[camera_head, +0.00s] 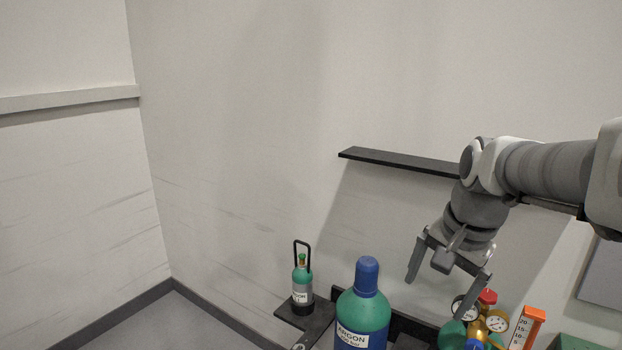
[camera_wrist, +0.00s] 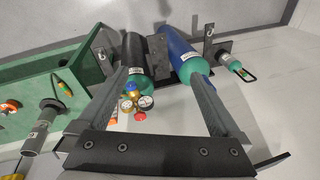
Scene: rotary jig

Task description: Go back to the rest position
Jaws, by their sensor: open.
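My gripper (camera_head: 440,298) hangs from the arm at the right of the head view, its two fingers spread wide and pointing down. Nothing is held between them. In the wrist view the fingers (camera_wrist: 158,76) frame a brass regulator (camera_wrist: 130,90) with round gauges and a red knob. This regulator (camera_head: 484,322) also shows in the head view, just below and right of the fingers, on a green-shouldered cylinder (camera_head: 452,335). The gripper looks apart from it.
A blue-capped argon cylinder (camera_head: 362,322) stands left of the regulator. A small green bottle (camera_head: 302,284) with a black handle stands on a dark bracket (camera_head: 308,325). An orange-topped scale (camera_head: 528,326) is at right. A black wall shelf (camera_head: 395,160) is behind the arm. A green bench (camera_wrist: 55,65) shows in the wrist view.

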